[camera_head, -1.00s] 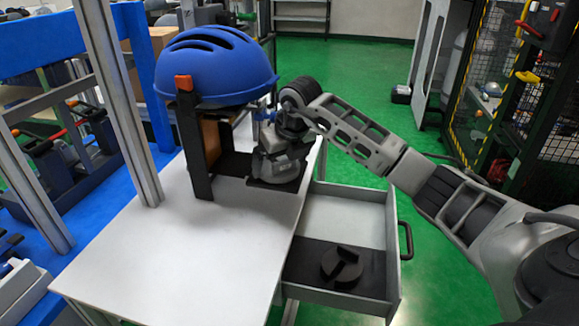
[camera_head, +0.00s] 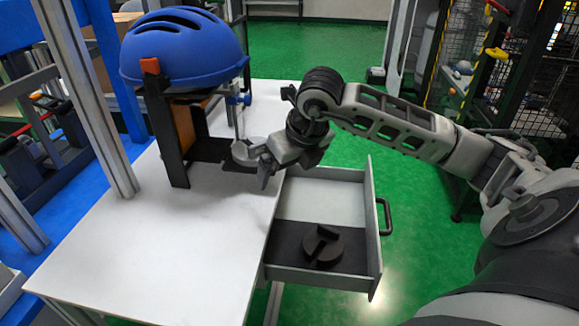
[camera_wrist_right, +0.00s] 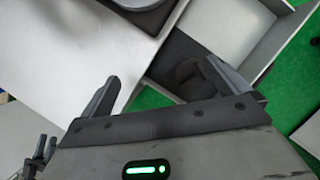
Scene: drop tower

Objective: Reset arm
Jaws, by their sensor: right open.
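My right gripper (camera_head: 256,170) is open and empty above the table beside the drop tower's dark base (camera_head: 212,148). Its two spread fingers show in the right wrist view (camera_wrist_right: 166,86), with nothing between them. A blue vented helmet (camera_head: 183,48) sits on top of the dark upright stand (camera_head: 165,125). A grey round piece (camera_head: 247,151) is on the base right by the gripper; I cannot tell whether they touch.
An open drawer (camera_head: 372,215) sticks out on the table's right, below my right arm. A dark slotted disc (camera_head: 322,247) lies in it. The white tabletop (camera_head: 170,240) is clear in front. A metal post (camera_head: 85,95) stands on the left. Black mesh fencing (camera_head: 520,95) stands behind right.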

